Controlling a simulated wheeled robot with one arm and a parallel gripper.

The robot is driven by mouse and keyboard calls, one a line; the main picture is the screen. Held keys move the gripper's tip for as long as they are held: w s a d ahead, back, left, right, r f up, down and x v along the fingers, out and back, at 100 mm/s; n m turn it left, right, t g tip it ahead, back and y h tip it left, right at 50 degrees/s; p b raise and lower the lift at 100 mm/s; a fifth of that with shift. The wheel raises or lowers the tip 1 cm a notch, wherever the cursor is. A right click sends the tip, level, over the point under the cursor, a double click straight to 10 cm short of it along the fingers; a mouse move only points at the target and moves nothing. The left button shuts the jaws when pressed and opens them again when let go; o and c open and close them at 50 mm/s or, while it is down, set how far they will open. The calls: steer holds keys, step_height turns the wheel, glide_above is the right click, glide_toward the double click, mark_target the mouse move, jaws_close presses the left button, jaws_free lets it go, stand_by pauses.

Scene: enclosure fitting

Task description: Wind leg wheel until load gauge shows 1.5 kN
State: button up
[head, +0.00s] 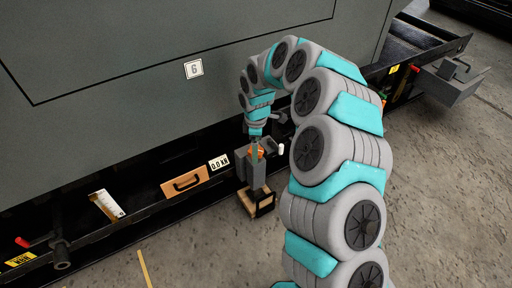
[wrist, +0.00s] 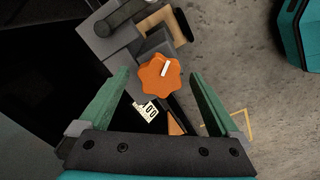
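The leg wheel is an orange lobed knob with a white mark; it shows in the wrist view (wrist: 160,77) and partly in the head view (head: 258,152). It sits on a dark grey leg unit (head: 256,172) that stands on a wooden block (head: 256,203). The load gauge (head: 219,162) is a white plate that reads 0.0 kN; it also shows in the wrist view (wrist: 148,112), partly hidden. My gripper (wrist: 173,78) is open, its two green fingers spread wide on either side of the wheel. I cannot tell whether they reach down to its height.
A large grey enclosure (head: 140,80) marked 6 fills the back. A black rail (head: 130,222) runs below it, with an orange handled panel (head: 186,182) and a white item (head: 107,205). A grey box (head: 448,82) juts out at the right. Concrete floor in front is open.

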steer(key=c, duration=1.3)
steer(key=shift+c, duration=0.2)
steer(key=shift+m, duration=0.3)
steer(key=m, duration=0.2)
steer(key=shift+d+m, duration=0.1)
steer(key=shift+m, duration=2.5)
steer(key=o, duration=1.4)
steer(key=shift+c, duration=0.2)
